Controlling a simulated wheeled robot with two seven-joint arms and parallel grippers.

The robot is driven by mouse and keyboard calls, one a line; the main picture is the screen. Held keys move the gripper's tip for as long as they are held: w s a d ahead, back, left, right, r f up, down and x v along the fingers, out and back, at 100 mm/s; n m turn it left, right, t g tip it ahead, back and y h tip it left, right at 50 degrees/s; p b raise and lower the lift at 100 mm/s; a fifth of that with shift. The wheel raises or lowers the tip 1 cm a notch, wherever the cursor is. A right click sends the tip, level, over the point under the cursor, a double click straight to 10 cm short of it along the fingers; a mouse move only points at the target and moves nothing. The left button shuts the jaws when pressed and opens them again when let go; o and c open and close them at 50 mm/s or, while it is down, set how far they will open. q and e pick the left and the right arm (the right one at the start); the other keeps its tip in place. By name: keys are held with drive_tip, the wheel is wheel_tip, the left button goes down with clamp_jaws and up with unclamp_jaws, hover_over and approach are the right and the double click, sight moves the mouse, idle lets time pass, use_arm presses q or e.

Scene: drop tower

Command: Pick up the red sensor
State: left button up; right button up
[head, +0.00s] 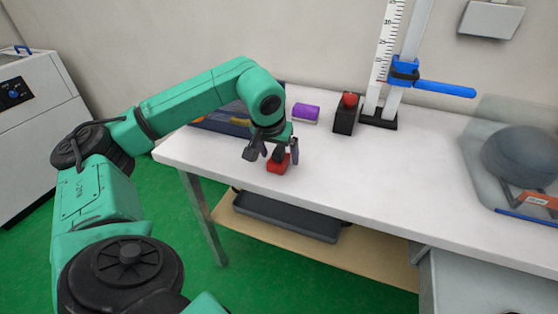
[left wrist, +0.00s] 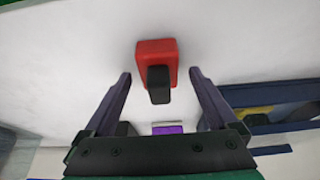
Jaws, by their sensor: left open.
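The red sensor (head: 277,167) is a small red block with a black part on it, on the white table near its front left edge. In the left wrist view the red sensor (left wrist: 157,50) lies just beyond the fingertips, between their lines. My left gripper (head: 280,156) points down over the sensor and partly hides it. Its two fingers (left wrist: 160,76) are apart, with nothing held between them. The black part of the sensor points toward the gripper in the wrist view. My right gripper is in neither view.
Behind the gripper are a blue-edged tray (head: 215,126), a purple cylinder (head: 306,112) and a black box with a red top (head: 345,115). A tower with a ruler and blue clamp (head: 404,72) stands at the back. A transparent case (head: 480,150) is at right. The middle table is clear.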

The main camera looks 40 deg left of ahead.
use_arm(q)
drive_tip(key=shift+r, duration=0.1)
clamp_jaws()
